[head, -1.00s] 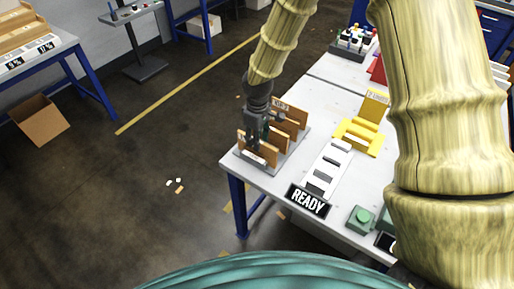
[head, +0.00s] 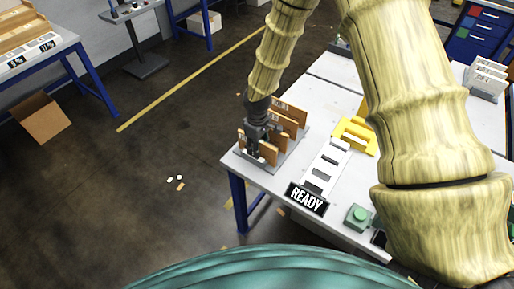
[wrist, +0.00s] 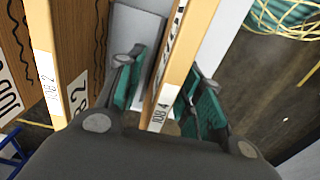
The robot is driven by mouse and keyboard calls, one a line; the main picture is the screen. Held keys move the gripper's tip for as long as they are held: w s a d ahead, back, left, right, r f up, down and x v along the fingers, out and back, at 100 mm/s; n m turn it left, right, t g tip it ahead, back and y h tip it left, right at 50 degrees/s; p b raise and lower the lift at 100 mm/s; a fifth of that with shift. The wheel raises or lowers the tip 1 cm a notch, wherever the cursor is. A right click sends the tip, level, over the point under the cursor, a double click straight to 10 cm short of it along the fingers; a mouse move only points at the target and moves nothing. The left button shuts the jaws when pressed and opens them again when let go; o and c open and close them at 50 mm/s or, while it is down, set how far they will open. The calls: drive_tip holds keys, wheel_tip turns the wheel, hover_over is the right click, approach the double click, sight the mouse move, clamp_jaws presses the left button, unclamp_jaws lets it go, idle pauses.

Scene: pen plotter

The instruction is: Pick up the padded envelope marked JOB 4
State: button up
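The tan padded envelope marked JOB 4 (wrist: 160,106) shows edge-on in the wrist view, its white label facing me. My gripper (wrist: 166,92) straddles it, one teal-padded finger on each side. A gap shows between the left finger and the envelope; contact on the right is unclear. Another envelope, marked JOB 2 (wrist: 47,72), stands to the left, outside the fingers. In the head view my gripper (head: 253,150) is down at the front envelope (head: 268,153) of several standing in a grey rack (head: 283,156). The gripper partly hides that envelope.
The rack stands near the left corner of the white table (head: 330,71). To its right are a white slotted strip (head: 322,172), a READY sign (head: 306,199), a yellow stand (head: 355,135) and a green button box (head: 359,217). Open floor lies left of the table.

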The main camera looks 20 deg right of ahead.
clamp_jaws()
drive_tip(key=shift+r, duration=0.1)
